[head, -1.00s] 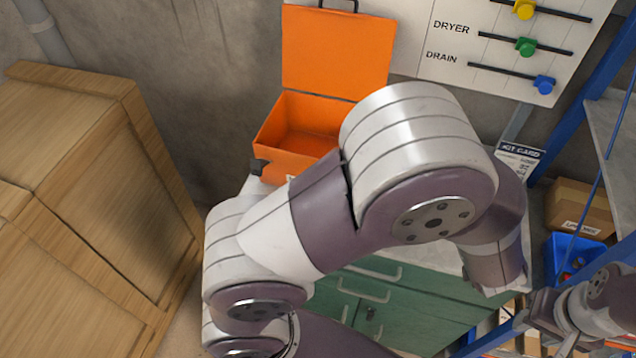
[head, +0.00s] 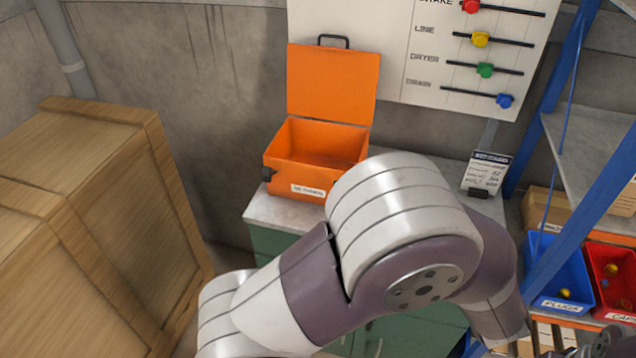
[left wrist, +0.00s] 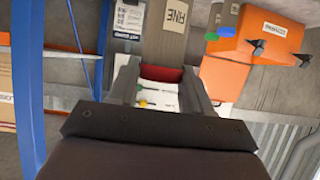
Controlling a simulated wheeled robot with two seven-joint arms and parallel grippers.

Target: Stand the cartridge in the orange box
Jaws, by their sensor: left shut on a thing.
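The orange box (head: 318,165) stands on the cabinet top in the head view with its lid up; the visible part of its inside looks empty. It shows at the upper right of the left wrist view (left wrist: 228,70). My left gripper (left wrist: 160,72) is shut on the cartridge (left wrist: 175,40), a grey-brown body labelled FINE, with red at the end between the fingers. The cartridge is apart from the box in that picture. In the head view I make out neither the cartridge nor the left jaws.
A wooden crate (head: 80,220) stands at the left. A white valve board (head: 390,50) hangs behind the box. A kit card (head: 487,170) stands on the worktop. Blue shelving (head: 575,190) with a blue bin (head: 560,280) and a red bin (head: 612,275) is at the right.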

